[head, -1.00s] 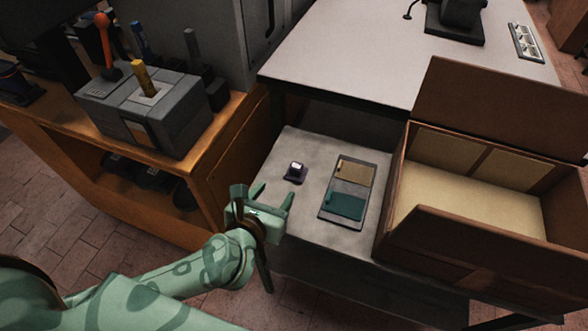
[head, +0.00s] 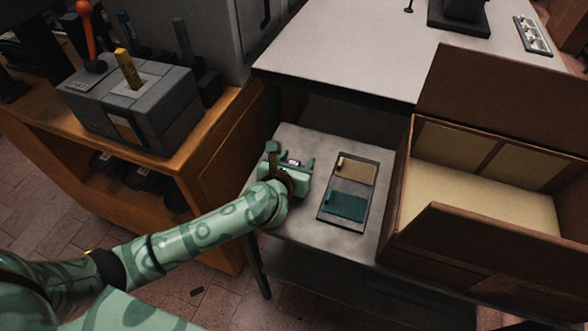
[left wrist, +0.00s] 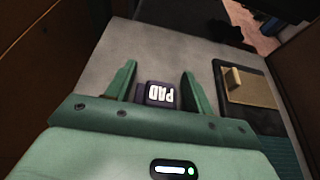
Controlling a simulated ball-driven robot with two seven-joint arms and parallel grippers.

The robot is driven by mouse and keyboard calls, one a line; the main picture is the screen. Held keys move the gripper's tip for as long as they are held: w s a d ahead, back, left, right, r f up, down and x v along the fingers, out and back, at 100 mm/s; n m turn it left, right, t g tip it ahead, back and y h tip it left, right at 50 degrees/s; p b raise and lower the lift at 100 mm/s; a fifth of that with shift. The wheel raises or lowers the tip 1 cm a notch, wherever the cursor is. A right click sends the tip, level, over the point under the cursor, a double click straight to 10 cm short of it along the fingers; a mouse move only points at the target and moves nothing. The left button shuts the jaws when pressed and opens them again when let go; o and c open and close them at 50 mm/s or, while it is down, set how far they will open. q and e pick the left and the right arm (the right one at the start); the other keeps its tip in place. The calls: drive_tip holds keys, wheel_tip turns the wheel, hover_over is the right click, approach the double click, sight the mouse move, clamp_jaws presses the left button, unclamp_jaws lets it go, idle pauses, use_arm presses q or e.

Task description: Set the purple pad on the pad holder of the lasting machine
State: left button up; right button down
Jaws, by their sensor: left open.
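The purple pad (left wrist: 158,94), with a white "PAD" label, lies on the grey lower surface. In the left wrist view it sits between the two fingers of my left gripper (left wrist: 159,72), with gaps visible at the fingertips. In the head view my left gripper (head: 291,157) is open over the pad and hides most of it; only a small light patch shows. I cannot tell which part is the lasting machine's pad holder. My right gripper is not in view.
A tray (head: 327,214) with a tan and a teal piece lies just right of the gripper. An open brown box (head: 440,235) stands further right. A grey block with levers (head: 150,110) sits on the orange shelf at left. A raised table (head: 340,50) is behind.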

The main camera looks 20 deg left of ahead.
use_arm(q)
drive_tip(key=shift+s, duration=0.1)
drive_tip(key=shift+c, duration=0.3)
clamp_jaws()
drive_tip(key=shift+r, duration=0.15)
